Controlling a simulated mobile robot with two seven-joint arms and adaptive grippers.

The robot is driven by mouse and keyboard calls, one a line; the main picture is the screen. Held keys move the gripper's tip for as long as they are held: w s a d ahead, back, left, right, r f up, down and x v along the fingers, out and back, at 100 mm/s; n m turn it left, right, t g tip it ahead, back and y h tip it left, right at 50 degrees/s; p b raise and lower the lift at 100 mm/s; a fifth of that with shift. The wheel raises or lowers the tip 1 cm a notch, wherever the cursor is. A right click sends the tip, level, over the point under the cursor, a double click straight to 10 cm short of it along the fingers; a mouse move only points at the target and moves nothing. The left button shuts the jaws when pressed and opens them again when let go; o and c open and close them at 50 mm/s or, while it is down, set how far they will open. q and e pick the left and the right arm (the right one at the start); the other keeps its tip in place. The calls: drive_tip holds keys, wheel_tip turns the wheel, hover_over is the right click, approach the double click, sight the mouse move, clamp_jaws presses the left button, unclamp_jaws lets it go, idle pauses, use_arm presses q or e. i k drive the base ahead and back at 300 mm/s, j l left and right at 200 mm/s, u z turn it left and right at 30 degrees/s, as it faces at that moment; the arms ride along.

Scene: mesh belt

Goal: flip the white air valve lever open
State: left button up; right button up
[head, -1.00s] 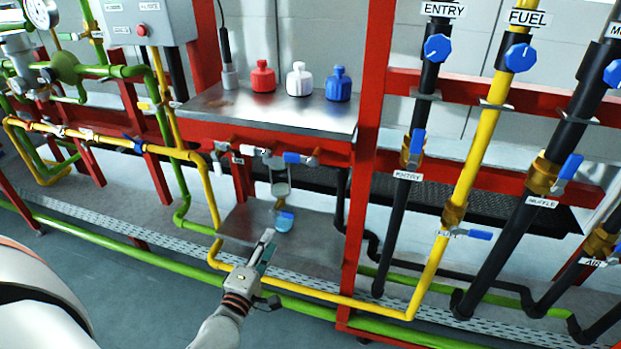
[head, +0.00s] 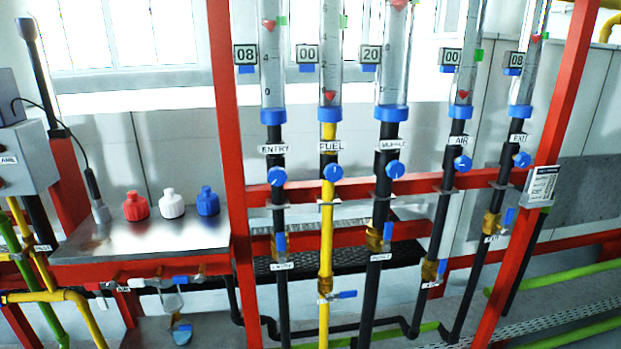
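A small white lever (head: 108,285) sits on the pipework below the front edge of the metal shelf, at the lower left of the head view. A small label (head: 123,290) is beside it, too small to read for sure. A blue lever (head: 183,279) is to its right on the same pipework. The pipe labelled AIR (head: 459,141) is at right and carries a blue knob (head: 462,163) and a blue lever (head: 441,268), not a white one. Neither of my grippers is in view.
Red (head: 136,207), white (head: 172,204) and blue (head: 208,202) bottles stand on the metal shelf (head: 90,243). Red posts and several vertical pipes with flow tubes fill the middle and right. A glass vessel (head: 172,303) hangs below the shelf.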

sight(103, 304)
drive_tip(key=u, duration=1.45)
